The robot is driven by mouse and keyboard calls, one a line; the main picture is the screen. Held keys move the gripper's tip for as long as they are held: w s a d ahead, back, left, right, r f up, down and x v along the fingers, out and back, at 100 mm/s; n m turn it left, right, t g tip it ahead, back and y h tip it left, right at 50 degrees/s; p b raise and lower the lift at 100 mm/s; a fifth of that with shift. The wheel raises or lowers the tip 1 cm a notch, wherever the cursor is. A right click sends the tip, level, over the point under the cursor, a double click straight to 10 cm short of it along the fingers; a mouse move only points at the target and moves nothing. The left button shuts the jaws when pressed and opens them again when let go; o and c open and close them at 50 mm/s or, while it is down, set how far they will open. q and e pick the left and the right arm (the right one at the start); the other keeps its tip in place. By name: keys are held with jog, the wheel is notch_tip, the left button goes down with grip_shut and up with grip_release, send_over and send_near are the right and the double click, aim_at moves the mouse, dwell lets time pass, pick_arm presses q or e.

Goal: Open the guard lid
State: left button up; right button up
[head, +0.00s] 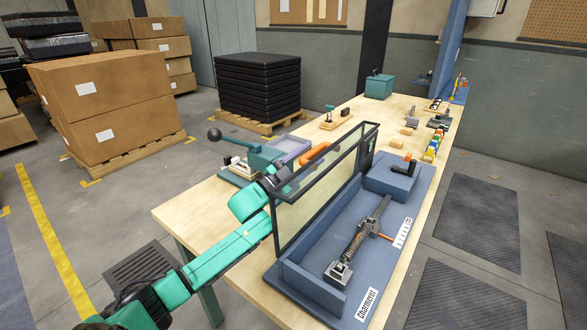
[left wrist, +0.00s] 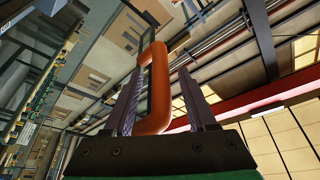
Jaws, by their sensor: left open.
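The guard lid (head: 318,200) is a clear panel in a dark frame. In the head view it stands steeply raised along the left side of the blue machine base (head: 300,290). Its orange handle (head: 313,154) is on the lid's left, outer side. My left gripper (head: 288,172) is at that outer side, partly hidden by the lid frame. In the left wrist view the orange handle (left wrist: 157,90) lies between the two spread fingers of my left gripper (left wrist: 161,75). The fingers are open, and I cannot tell whether either touches the handle. My right gripper is not in view.
A grey mechanism (head: 358,240) lies in the base beside a blue block (head: 392,178) with a black and orange part. A lever device with a black knob (head: 214,135) and a lilac tray (head: 290,147) stand left of the lid.

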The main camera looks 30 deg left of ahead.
pick_arm(q)
jog(key=b+v, duration=0.2)
jog(key=v, duration=1.2)
jog(key=shift+b, duration=0.4)
jog(key=shift+r, duration=0.1)
